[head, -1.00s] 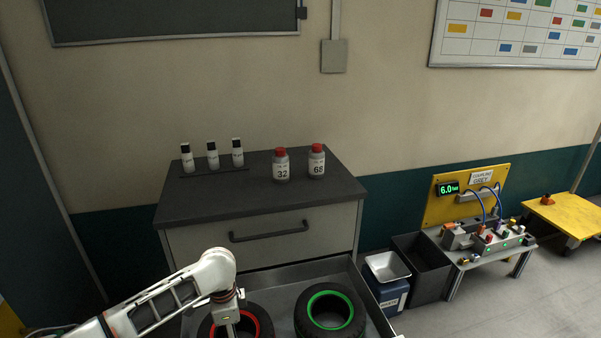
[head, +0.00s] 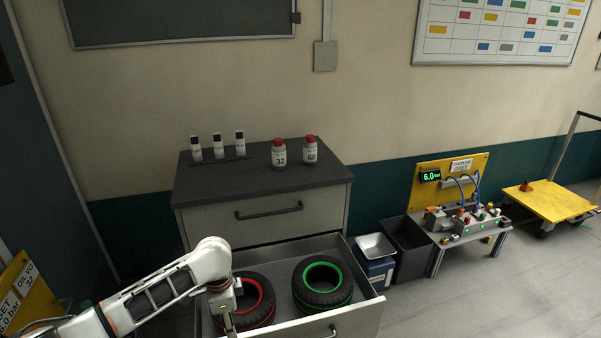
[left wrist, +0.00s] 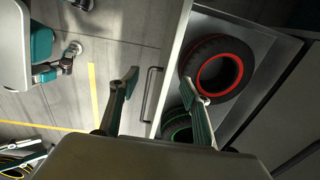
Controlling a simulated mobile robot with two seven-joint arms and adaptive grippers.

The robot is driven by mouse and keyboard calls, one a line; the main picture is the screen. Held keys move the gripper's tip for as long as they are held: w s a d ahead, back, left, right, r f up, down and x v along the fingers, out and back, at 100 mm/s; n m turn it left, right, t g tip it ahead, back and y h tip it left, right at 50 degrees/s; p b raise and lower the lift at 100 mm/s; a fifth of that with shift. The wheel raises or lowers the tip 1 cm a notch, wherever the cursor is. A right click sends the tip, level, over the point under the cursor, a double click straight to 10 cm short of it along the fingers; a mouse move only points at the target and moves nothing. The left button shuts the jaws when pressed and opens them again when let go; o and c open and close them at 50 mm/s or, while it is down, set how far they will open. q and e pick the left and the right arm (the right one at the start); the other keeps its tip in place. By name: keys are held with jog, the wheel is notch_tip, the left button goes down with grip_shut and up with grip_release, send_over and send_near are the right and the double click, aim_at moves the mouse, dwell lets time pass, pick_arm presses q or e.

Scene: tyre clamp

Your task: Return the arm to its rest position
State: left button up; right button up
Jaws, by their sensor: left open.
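My left arm comes in from the lower left in the head view, and its gripper (head: 230,322) hangs at the front left of the open drawer. In the left wrist view the gripper (left wrist: 167,88) is open and empty, its fingers spread to either side of the drawer's front edge. A tyre with a red ring (head: 267,300) lies in the drawer, partly hidden behind my wrist. A tyre with a green ring (head: 340,294) lies to its right.
The drawer (head: 368,302) sticks out from a cabinet (head: 253,181) bearing several bottles. A dark bin (head: 412,262), a blue box (head: 378,274), a coupling bench (head: 448,243) and a yellow cart (head: 548,204) stand to the right. Floor in front of them is clear.

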pick_arm(q)
jog(key=s+d+f+n+t+h+b, duration=0.4)
jog(key=s+d+f+n+h, duration=0.1)
jog(key=s+d+f, duration=0.75)
jog(key=s+a+f+n+t+y+b, duration=0.1)
jog(key=s+a+n+t, duration=0.4)
jog(key=s+a, duration=0.6)
jog(key=a+y+b, duration=0.1)
jog(key=a+b, duration=0.1)
jog(key=shift+s+a+n+t+b, duration=0.25)
jog(key=shift+s+n+t+b, duration=0.05)
jog(key=shift+s+t+b, duration=0.1)
pick_arm(e)
notch_tip(320, 180, down, 8)
jog(key=s, duration=0.1)
jog(key=shift+s+a+r, duration=0.15)
jog(key=shift+a, duration=0.25)
pick_arm(q)
jog(key=shift+f, duration=0.15)
pick_arm(e)
jog(key=shift+s+f, duration=0.1)
jog(key=shift+f, duration=0.1)
